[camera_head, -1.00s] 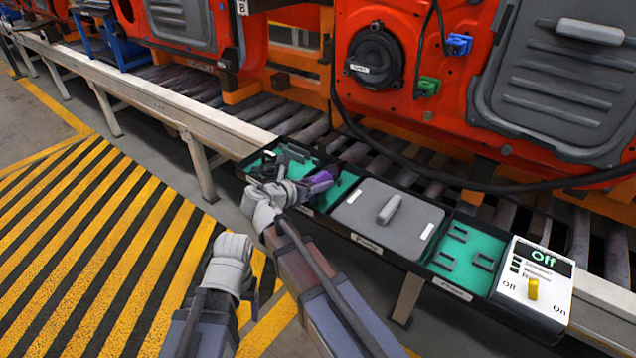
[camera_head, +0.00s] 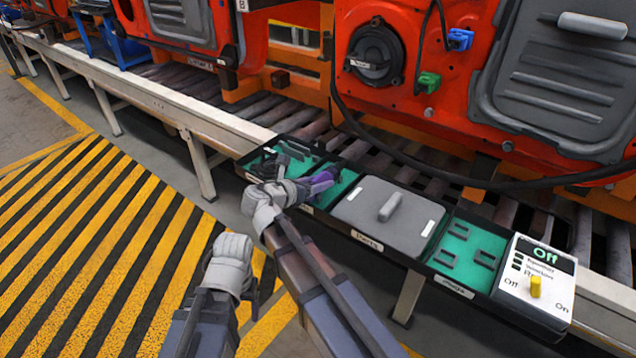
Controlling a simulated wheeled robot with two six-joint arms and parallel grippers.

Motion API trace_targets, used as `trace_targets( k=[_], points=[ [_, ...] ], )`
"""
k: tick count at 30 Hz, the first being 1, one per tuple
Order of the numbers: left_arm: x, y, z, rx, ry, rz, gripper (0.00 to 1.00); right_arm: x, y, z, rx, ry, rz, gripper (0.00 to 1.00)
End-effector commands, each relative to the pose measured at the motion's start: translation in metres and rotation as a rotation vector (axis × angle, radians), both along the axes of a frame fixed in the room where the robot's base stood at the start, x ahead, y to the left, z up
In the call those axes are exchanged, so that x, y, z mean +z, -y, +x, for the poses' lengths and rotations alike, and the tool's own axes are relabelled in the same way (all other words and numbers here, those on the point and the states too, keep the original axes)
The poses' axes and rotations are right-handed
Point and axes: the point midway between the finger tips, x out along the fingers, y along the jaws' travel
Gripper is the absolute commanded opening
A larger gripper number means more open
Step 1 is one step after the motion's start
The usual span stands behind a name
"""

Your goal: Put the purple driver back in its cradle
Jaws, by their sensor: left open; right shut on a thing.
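The purple driver (camera_head: 322,180) is at the tip of my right gripper (camera_head: 307,187), which is shut on it. It is over the teal-lined left compartment (camera_head: 347,178) of the black tray, near the grey lid. The gripper hides part of the driver, and I cannot tell whether the driver touches the lining. Black cradle pieces (camera_head: 292,151) stand in the back left of this compartment, and more black holders (camera_head: 460,231) stand in the teal right compartment (camera_head: 455,250). My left gripper (camera_head: 230,262) is open and empty, low in front of the tray; its fingertips are hard to see.
A grey lid with a handle (camera_head: 380,215) covers the middle compartment. A white switch box (camera_head: 536,280) with a yellow knob reads Off at the right end. Red door panels (camera_head: 440,120) and a dangling black cable stand behind, over the roller conveyor (camera_head: 180,85).

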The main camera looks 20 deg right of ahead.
Motion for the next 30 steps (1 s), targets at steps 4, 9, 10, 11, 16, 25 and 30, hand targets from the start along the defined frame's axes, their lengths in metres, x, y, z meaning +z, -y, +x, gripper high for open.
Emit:
trace_targets(
  k=[4, 9, 10, 11, 16, 25, 30],
  points=[
    [-0.0035, 0.0000, 0.0000, 0.000, 0.000, 0.000, 0.72, -0.0036, 0.0002, -0.0001, 0.000, -0.001, 0.001, 0.00],
    [-0.0044, 0.0000, -0.0001, 0.000, 0.000, 0.000, 0.72, -0.0053, 0.0001, -0.0006, -0.001, -0.002, 0.004, 0.00],
    [-0.0044, 0.0000, -0.0001, 0.000, 0.000, 0.000, 0.72, -0.0054, 0.0000, -0.0007, -0.001, -0.002, 0.004, 0.00],
    [-0.0044, 0.0000, -0.0001, 0.000, 0.000, 0.000, 0.72, -0.0055, 0.0000, -0.0008, -0.002, -0.001, 0.005, 0.00],
    [-0.0047, 0.0000, 0.0000, 0.000, 0.000, 0.000, 0.72, -0.0056, 0.0000, -0.0009, -0.002, -0.002, 0.004, 0.62],
    [-0.0045, -0.0001, 0.0000, 0.000, 0.000, 0.000, 0.72, -0.0052, -0.0005, -0.0001, 0.000, -0.002, 0.003, 0.89],
    [-0.0044, -0.0001, 0.0000, 0.000, 0.000, 0.000, 0.72, -0.0054, -0.0004, -0.0002, 0.000, -0.002, 0.005, 0.89]
  ],
)
